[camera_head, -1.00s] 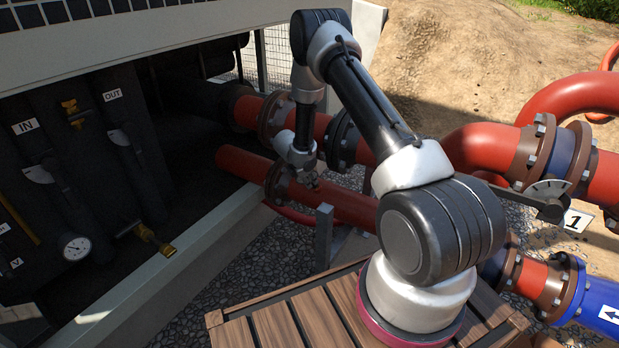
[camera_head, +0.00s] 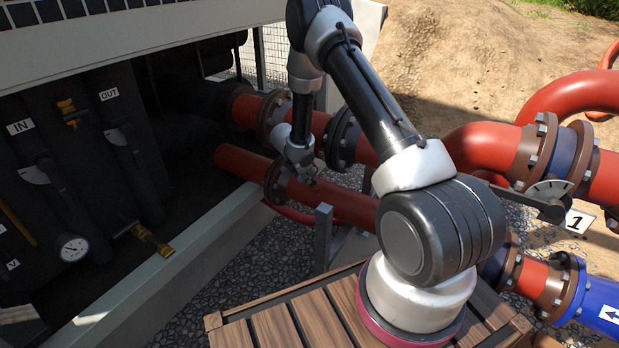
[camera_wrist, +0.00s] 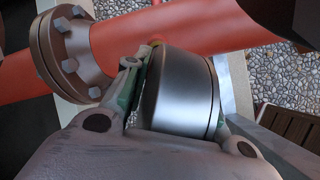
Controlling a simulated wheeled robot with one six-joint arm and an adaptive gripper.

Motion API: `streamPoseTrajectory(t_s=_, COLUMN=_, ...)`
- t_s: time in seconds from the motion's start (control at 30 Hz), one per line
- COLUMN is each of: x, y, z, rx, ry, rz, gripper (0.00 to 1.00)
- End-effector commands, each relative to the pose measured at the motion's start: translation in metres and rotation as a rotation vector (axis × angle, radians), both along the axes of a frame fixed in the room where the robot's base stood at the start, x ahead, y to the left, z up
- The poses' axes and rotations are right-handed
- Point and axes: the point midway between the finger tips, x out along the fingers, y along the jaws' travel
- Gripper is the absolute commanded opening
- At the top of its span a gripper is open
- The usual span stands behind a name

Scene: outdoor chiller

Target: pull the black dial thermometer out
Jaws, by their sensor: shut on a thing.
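The black dial thermometer (camera_wrist: 180,95) shows in the wrist view as a dark, shiny round housing seen from its side. My gripper (camera_wrist: 172,78) is shut on it, with a greenish finger along its left side and the other finger partly hidden at its right. A red pipe (camera_wrist: 190,25) lies just beyond it, and a small brassy piece (camera_wrist: 155,43) shows at its upper edge. I cannot tell whether the stem is still in the pipe. In the head view my gripper (camera_head: 304,176) is over the lower red pipe (camera_head: 345,205), and the thermometer is too small to make out.
A brown bolted flange (camera_wrist: 70,55) is left of the thermometer. A grey post (camera_head: 323,235) stands close below my gripper. Other red pipes (camera_head: 485,150) run to the right. A white-faced gauge (camera_head: 73,248) sits in the dark cabinet at left. Open air lies above the gravel.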

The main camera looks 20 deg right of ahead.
Motion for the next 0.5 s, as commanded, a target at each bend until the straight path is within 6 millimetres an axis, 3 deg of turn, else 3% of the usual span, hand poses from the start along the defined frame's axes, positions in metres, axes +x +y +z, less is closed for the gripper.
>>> streamPoseTrajectory(t_s=0.5, x=-0.005, y=0.013, z=0.021, rx=0.004, ry=-0.001, rz=0.006, gripper=0.0)
